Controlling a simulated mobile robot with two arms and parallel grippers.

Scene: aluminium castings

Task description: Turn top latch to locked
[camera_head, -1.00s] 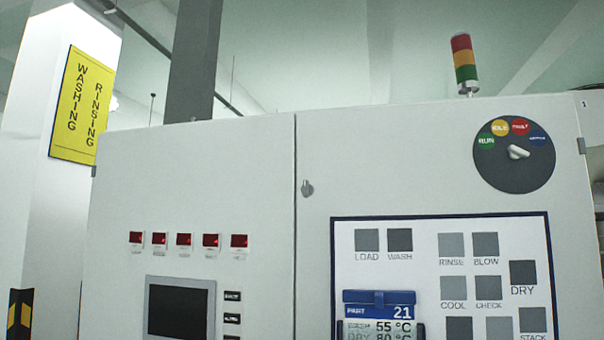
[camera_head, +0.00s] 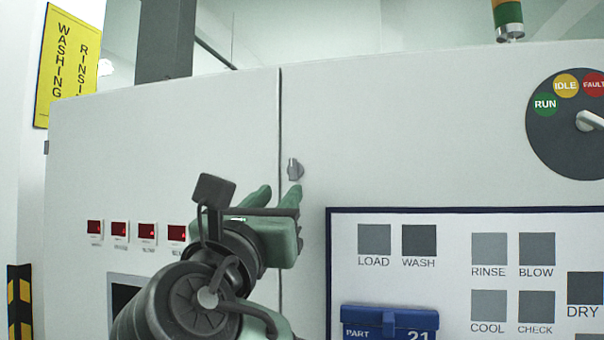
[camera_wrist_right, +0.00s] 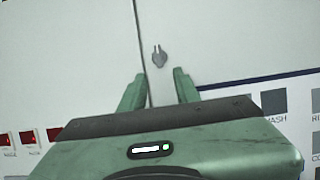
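The top latch (camera_head: 294,169) is a small grey metal turn-knob on the right cabinet door, just right of the vertical door seam. Its tab points upward. It also shows in the right wrist view (camera_wrist_right: 159,56), ahead of the fingertips. My right gripper (camera_head: 278,193) is raised in front of the doors, just below and left of the latch in the head view. Its two green fingers are spread apart with nothing between them (camera_wrist_right: 158,78). The latch appears beyond the fingers, not between them. My left gripper is not in view.
A dark rotary dial (camera_head: 575,120) with coloured labels is at the upper right. Red indicators (camera_head: 147,231) line the left door. The door surface around the latch is clear.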

